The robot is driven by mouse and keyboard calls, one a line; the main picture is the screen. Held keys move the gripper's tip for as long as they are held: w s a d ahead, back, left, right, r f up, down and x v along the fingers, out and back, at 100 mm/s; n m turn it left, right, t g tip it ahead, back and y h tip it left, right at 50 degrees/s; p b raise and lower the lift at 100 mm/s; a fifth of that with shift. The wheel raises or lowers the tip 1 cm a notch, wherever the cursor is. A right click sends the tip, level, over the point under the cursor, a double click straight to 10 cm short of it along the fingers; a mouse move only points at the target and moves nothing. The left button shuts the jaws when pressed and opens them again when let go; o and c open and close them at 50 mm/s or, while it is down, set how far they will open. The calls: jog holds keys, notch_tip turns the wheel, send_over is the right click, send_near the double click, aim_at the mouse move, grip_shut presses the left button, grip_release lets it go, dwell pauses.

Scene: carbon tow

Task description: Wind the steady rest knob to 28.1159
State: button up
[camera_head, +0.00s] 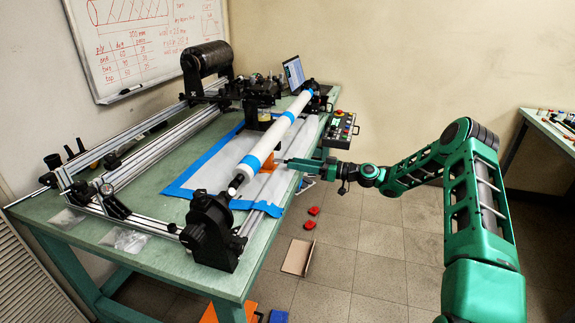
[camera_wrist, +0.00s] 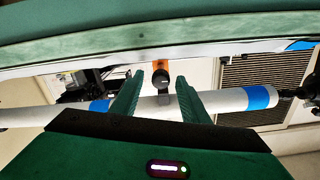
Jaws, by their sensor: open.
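The orange steady rest (camera_head: 268,162) sits under the white tube (camera_head: 262,147) at the right side of the green workbench. In the wrist view the steady rest (camera_wrist: 160,64) shows behind its dark round knob (camera_wrist: 161,77). My gripper (camera_head: 290,161) reaches in from the right, level with the steady rest. In the wrist view my gripper (camera_wrist: 158,80) is open, with one green finger on each side of the knob. I see gaps between the knob and both fingers; I cannot tell the depth between them. The knob's marking or reading is not legible.
The white tube with blue tape (camera_wrist: 258,97) runs across close to my fingers. A black end support (camera_head: 212,232) stands at the bench's near corner. A control box (camera_head: 341,130) sits beyond my gripper. Red pieces (camera_head: 312,211) and a tan board (camera_head: 298,256) lie on the floor.

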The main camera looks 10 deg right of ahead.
jog(key=shift+x, duration=1.95)
grip_shut()
jog(key=shift+m, duration=0.4)
jog(key=m, duration=0.5)
jog(key=shift+w+m, duration=0.1)
jog(key=shift+m, duration=0.2)
jog(key=m, duration=0.5)
jog(key=shift+f, duration=0.1)
